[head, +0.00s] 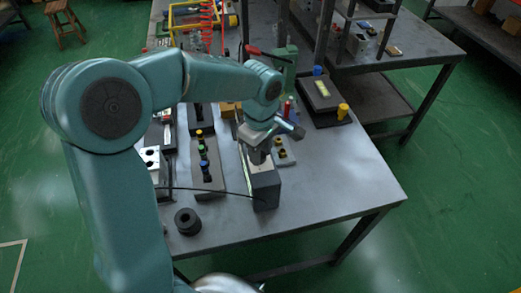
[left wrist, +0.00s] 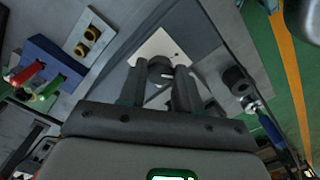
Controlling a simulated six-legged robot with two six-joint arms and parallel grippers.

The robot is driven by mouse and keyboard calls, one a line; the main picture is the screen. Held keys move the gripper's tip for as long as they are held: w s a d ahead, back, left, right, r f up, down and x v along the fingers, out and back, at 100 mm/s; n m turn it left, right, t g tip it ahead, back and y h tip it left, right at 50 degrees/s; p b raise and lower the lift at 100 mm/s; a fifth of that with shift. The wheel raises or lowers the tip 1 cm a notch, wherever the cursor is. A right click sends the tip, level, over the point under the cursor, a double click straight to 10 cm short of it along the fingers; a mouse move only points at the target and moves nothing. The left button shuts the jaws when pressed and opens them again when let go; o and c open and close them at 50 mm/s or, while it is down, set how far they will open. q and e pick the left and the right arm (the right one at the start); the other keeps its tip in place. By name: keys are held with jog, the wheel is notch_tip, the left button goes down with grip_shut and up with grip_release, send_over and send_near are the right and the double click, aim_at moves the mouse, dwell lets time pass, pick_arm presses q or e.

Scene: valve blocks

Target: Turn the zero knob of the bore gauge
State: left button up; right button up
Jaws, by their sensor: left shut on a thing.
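The bore gauge (head: 265,190) appears to be the dark grey box near the front of the table, below my left gripper (head: 258,153). In the left wrist view its pale face plate (left wrist: 152,48) lies beneath the fingers. A dark round knob (left wrist: 159,68) with a light mark stands on that plate. My left gripper (left wrist: 160,78) has its two fingers on either side of the knob and is shut on it. In the head view the gripper hides the knob. My right gripper is in neither view.
A black ring-like cylinder (head: 187,222) stands at the table's front left. A block with several coloured knobs (head: 205,165) lies left of the gauge, and a small plate with yellow fittings (head: 282,152) lies behind it. A thin black cable runs left from the gauge. The table's right side is clear.

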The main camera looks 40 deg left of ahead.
pick_arm(q)
jog(key=o, duration=1)
jog(key=shift+o, duration=0.2)
notch_tip(320, 180, up, 16)
jog(key=p, duration=0.1)
jog(key=shift+r, duration=0.25)
jog(key=shift+s+f, duration=0.1)
